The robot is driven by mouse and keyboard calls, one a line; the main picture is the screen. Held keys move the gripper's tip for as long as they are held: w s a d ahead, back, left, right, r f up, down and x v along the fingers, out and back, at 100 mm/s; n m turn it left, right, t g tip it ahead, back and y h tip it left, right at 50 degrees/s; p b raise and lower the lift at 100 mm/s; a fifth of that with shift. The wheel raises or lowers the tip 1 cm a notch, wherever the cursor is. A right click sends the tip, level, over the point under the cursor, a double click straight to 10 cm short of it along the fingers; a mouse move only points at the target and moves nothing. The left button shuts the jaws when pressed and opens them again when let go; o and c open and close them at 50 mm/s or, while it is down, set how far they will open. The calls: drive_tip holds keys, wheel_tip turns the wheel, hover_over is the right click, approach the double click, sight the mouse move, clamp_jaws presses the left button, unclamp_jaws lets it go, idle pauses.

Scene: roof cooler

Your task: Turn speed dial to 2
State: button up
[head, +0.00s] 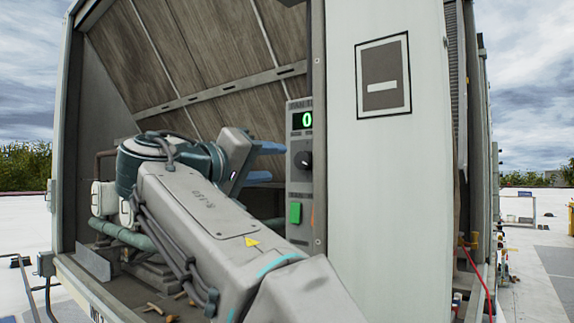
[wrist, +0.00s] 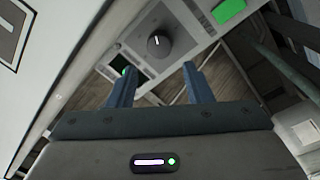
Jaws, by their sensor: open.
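The speed dial (head: 303,160) is a dark round knob on a grey control panel (head: 301,247). A small display (head: 302,120) above it reads a green 0. The dial also shows in the wrist view (wrist: 158,44), with a white pointer mark on its face. My gripper (head: 268,162) is just left of the dial in the head view, its two blue fingers apart and empty. In the wrist view the fingers (wrist: 155,78) point towards the panel, with the dial beyond the gap between their tips. They look apart from the dial. Scale markings are too small to read.
A green button (head: 295,213) sits below the dial, and it also shows in the wrist view (wrist: 229,10). A pale cabinet panel (head: 385,200) with a dark sign (head: 383,75) stands to the right.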

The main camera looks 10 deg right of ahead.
drive_tip(key=v, duration=0.5)
drive_tip(key=shift+a, duration=0.1)
idle(0.3)
